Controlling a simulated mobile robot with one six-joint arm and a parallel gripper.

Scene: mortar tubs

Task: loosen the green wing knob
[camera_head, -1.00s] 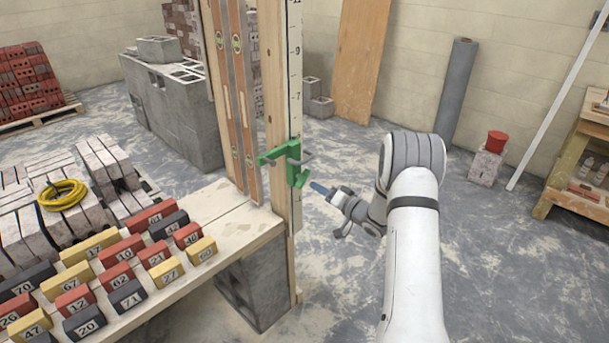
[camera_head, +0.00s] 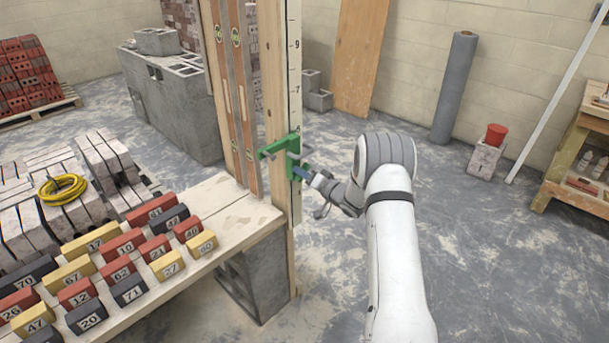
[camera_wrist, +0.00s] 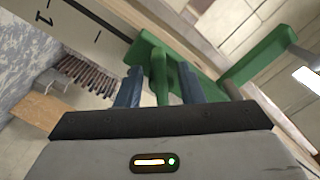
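The green wing knob (camera_wrist: 158,76) sits on the green bracket (camera_wrist: 258,66) in the wrist view. The bracket (camera_head: 276,149) is mounted on the upright marked board (camera_head: 295,90) in the head view. My gripper (camera_wrist: 160,84) has two blue fingers, one on each side of the knob, with visible gaps between fingers and knob. It is open around the knob, not clamped on it. In the head view my gripper (camera_head: 301,173) is at the right side of the bracket, and the knob is mostly hidden there by the fingertips.
A wooden bench (camera_head: 215,230) with several numbered blocks (camera_head: 131,289) lies to the left, on concrete block supports (camera_head: 262,275). Two spirit levels (camera_head: 230,100) stand against the post.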

